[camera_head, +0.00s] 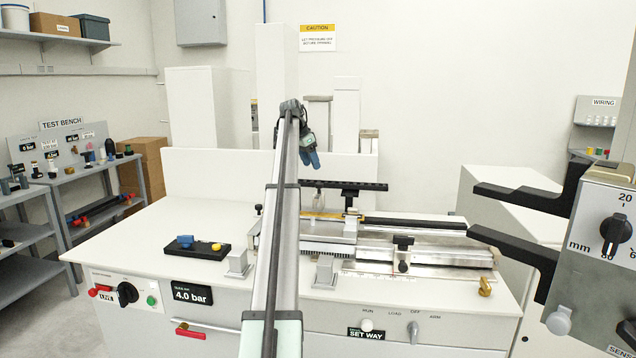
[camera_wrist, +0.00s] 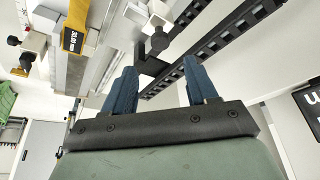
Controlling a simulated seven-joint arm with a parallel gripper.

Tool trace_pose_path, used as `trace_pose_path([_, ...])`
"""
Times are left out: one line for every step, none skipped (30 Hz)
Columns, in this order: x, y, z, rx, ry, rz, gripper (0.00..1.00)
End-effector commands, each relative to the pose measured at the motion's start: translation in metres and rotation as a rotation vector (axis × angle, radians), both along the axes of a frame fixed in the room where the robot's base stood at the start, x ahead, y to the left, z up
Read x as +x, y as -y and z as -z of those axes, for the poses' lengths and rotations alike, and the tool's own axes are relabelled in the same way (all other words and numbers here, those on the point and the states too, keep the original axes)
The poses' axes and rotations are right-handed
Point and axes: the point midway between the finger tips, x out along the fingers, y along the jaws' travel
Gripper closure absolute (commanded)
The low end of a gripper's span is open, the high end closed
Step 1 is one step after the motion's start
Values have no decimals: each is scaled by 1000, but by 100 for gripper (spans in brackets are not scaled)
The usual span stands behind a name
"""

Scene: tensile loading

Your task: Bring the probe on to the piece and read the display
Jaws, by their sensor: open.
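My gripper (camera_head: 312,160) has blue fingers and hangs above the back of the bench rig, open and empty. In the wrist view its two fingertips (camera_wrist: 158,72) stand apart, with a black bracket of the rig showing beyond the gap. A yellow block with a small display (camera_wrist: 78,40) reading what looks like 30.00 mm sits on the rig at upper left in the wrist view. A yellow part (camera_head: 322,215) also shows on the rig in the head view, partly behind my arm. I cannot tell which part is the probe or the piece.
A black slotted bar (camera_head: 345,185) runs above the rig's rails. A dark tray (camera_head: 197,250) with blue and yellow parts lies at left on the white bench (camera_head: 150,225). A grey box (camera_head: 606,240) marked mm, with two black arms, fills the near right.

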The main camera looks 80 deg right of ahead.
Motion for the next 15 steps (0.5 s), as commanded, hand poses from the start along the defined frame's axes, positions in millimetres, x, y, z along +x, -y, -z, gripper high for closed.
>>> trace_pose_path([-3, 2, 10, 0, 0, 0, 42])
trace_pose_path([-4, 3, 14, 0, 0, 0, 42])
trace_pose_path([-6, 5, 21, 0, 0, 0, 42])
trace_pose_path([-8, 7, 26, 1, 1, 0, 42])
trace_pose_path([-9, 8, 31, 1, 0, 0, 42])
trace_pose_path([-11, 10, 38, 0, 0, 0, 42])
trace_pose_path([-12, 12, 42, 0, 0, 0, 42])
trace_pose_path([-14, 13, 46, -1, 1, 0, 42])
trace_pose_path([-16, 15, 52, 0, 0, 1, 42])
trace_pose_path([-17, 16, 56, 0, 0, 1, 42])
trace_pose_path([-18, 17, 60, 0, 0, 1, 42])
trace_pose_path([-19, 18, 65, 0, 0, 0, 42])
trace_pose_path([-20, 19, 68, 0, 0, 0, 42])
trace_pose_path([-21, 20, 70, -1, 0, 0, 42])
trace_pose_path([-22, 21, 73, -1, 0, 0, 42])
